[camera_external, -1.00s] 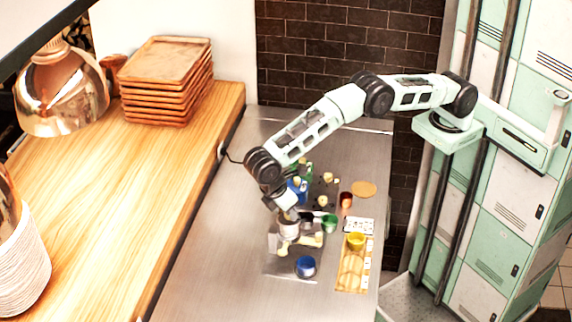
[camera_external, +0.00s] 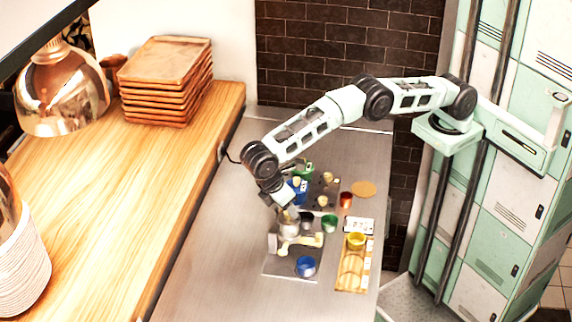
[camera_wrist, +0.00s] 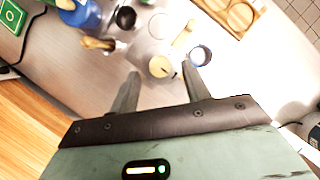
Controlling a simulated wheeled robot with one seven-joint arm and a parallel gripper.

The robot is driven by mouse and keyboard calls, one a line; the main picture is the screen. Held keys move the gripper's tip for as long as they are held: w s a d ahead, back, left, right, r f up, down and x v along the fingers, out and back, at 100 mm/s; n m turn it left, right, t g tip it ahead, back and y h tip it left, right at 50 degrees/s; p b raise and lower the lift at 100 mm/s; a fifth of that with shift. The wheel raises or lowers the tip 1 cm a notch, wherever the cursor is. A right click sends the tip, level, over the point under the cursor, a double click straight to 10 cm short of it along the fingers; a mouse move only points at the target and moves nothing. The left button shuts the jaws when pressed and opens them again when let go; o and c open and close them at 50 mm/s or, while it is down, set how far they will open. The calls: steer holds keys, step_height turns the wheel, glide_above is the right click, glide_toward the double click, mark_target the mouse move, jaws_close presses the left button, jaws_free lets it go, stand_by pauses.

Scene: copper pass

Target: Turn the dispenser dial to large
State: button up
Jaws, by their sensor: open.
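A grey dispenser (camera_external: 274,240) with cream parts stands on the steel counter, below my gripper (camera_external: 290,218) in the external view. In the wrist view, a round cream knob, apparently the dial (camera_wrist: 160,67), lies between the fingertips of my open gripper (camera_wrist: 160,75) in the picture. I cannot tell whether the fingers touch it. A cream bar (camera_wrist: 184,34) is just beyond it. No size marks are readable, so the setting cannot be told.
A blue cup (camera_external: 306,267) stands close in front of the dispenser. A yellow cup (camera_external: 356,240) on a wooden tray (camera_external: 352,282), a green cup (camera_external: 329,223) and a red cup (camera_external: 346,199) are to the right. Blue and green containers crowd behind. The near counter is clear.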

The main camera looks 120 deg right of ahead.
steer(key=v, duration=0.3)
steer(key=shift+w+r, duration=0.15)
steer(key=shift+r, duration=0.1)
steer(key=shift+p+v, duration=0.85)
steer(key=shift+p, duration=0.3)
